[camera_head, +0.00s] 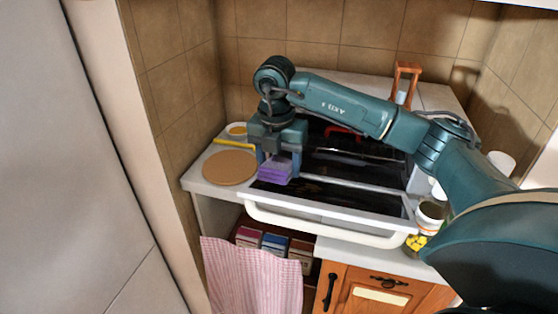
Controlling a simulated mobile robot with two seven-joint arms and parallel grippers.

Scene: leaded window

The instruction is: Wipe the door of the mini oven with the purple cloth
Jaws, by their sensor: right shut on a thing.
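My right gripper (276,154) points down and is shut on the purple cloth (274,172), which looks like a small folded block. The cloth is at the left part of the dark glass door (345,165) of the mini oven. I cannot tell whether the cloth touches the glass. My right arm crosses in front of the oven's upper part and hides some of it. The oven's white top (350,88) shows behind the arm. My left gripper is not in view.
A round tan board (229,167) and a yellow stick-like item (233,144) lie left of the cloth. Jars (430,216) stand at the right. A white handle (322,231) juts out at the front. A pink striped towel (252,276) hangs below. Tiled walls close in behind.

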